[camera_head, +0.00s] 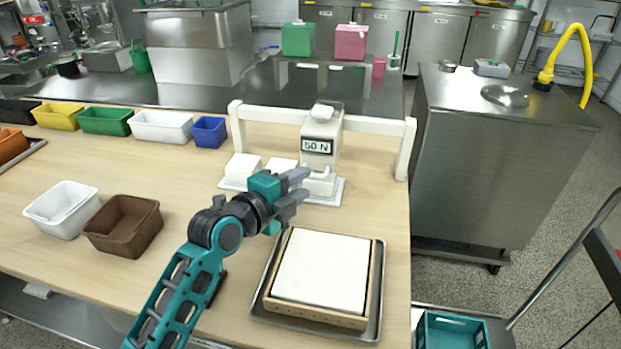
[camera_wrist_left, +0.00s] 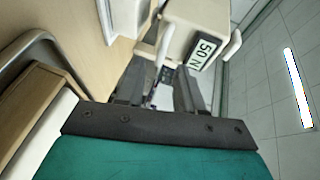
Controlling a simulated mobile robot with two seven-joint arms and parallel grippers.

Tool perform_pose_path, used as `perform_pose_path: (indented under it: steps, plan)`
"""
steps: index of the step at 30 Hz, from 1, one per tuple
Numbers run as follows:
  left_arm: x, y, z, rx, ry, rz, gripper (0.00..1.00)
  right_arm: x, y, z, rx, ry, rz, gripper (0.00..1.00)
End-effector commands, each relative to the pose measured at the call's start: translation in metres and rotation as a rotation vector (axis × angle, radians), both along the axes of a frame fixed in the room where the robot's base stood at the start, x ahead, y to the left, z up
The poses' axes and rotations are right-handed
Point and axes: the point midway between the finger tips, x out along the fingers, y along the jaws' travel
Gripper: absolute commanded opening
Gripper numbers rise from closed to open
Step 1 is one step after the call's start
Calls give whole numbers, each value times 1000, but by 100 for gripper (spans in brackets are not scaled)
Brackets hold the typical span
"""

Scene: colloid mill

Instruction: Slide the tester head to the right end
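The tester head (camera_head: 322,130) is a cream box with a "50 N" display, hanging on a white crossbar (camera_head: 270,115) between two posts. It sits right of the bar's middle, with bar still free to its right. My left gripper (camera_head: 303,187) is in front of its lower part, fingers apart. In the left wrist view, the tester head (camera_wrist_left: 196,28) lies beyond the two separated fingers (camera_wrist_left: 163,88), with its lower part seen through the gap. Whether the fingers touch it is unclear. My right gripper is out of view.
White blocks (camera_head: 243,167) stand under the bar, left of the head. A metal tray (camera_head: 375,325) with a white slab (camera_head: 322,272) lies in front. Bins, including a brown one (camera_head: 124,226), are to the left. A steel cabinet (camera_head: 480,170) stands beyond the table's right edge.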

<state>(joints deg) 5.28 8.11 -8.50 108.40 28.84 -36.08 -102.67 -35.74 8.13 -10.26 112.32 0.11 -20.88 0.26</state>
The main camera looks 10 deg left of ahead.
Motion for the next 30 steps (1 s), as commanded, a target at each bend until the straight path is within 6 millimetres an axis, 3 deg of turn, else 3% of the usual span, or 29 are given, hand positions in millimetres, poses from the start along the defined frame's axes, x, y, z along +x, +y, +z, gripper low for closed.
perform_pose_path:
  steps: [3,9,20,30]
  plan:
    - [18,-8,-4,-2,0,0,37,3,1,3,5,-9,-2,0]
    - [34,-14,-8,-2,0,1,37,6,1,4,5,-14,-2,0]
    - [37,-16,-9,0,0,1,37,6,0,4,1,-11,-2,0]
    - [37,-15,-9,0,0,1,5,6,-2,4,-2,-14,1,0]
